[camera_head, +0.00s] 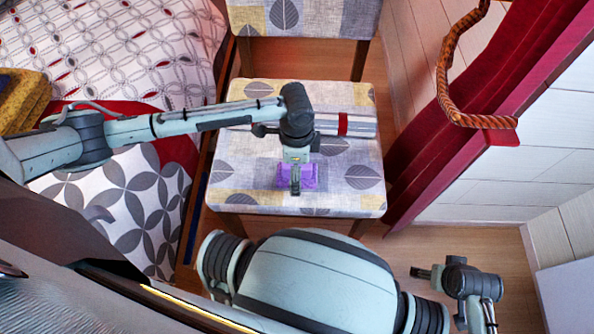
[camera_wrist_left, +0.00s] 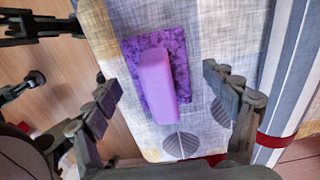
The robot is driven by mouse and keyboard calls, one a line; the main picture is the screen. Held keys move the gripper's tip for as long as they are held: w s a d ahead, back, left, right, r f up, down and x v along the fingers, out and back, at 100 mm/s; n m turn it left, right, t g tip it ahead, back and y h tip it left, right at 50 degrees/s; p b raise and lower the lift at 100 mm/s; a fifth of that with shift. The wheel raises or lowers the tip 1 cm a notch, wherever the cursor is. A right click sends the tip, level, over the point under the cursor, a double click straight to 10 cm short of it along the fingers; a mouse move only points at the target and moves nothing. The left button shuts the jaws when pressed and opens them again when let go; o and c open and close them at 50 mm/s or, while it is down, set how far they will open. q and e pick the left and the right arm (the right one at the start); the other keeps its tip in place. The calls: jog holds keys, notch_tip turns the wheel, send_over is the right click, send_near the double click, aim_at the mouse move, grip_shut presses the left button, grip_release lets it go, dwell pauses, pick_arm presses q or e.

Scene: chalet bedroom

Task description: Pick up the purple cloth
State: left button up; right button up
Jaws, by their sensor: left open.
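The purple cloth (camera_head: 311,179) lies on the front of the chair seat, below my left gripper. In the left wrist view it shows as a flat, dark purple patterned piece (camera_wrist_left: 180,60) with a lighter purple raised block on top. My left gripper (camera_head: 295,187) points down over it and hides part of it in the head view. In the left wrist view its fingers (camera_wrist_left: 160,82) are spread on either side of the purple thing, with nothing held. My right gripper (camera_head: 422,272) is away from the chair, low at the right; its fingers look apart in the left wrist view.
The patterned chair seat (camera_head: 235,185) also holds a grey striped roll (camera_head: 361,126) with a red band, behind the cloth. A bed with patterned pillows (camera_head: 145,205) is at the left. A red curtain (camera_head: 435,165) with an orange rope (camera_head: 447,80) hangs at the right.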

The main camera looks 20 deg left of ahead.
jog(key=shift+s, duration=0.25)
pick_arm(q)
jog(key=c, duration=1.2)
pick_arm(e)
jog(key=shift+w+d+f, duration=0.1)
jog(key=shift+w+d, duration=0.05)
jog(key=shift+w, duration=0.1)
pick_arm(q)
jog(key=shift+r, duration=0.55)
jog(key=r, duration=0.3)
jog(key=shift+s+a+r+p, duration=0.35)
jog(key=shift+a, duration=0.05)
jog(key=s+a+r, duration=0.6)
jog(key=s+a, duration=0.1)
jog(key=w+r+n, duration=0.4)
jog(key=r+n, duration=0.1)
jog(key=w+d+r+n, duration=0.1)
jog(key=w+r+n, duration=0.4)
jog(key=r, duration=0.1)
jog(key=w+d+r+n, duration=0.1)
jog(key=w+r+n, duration=0.3)
jog(key=r, duration=0.1)
jog(key=shift+w+d+r+n+p, duration=0.1)
jog(key=shift+w+r+n+p, duration=0.1)
jog(key=shift+r+n+p, duration=0.2)
pick_arm(e)
jog(key=f, duration=0.2)
jog(key=s+f, duration=0.1)
jog(key=shift+s+f, duration=0.15)
jog(key=shift+f, duration=0.2)
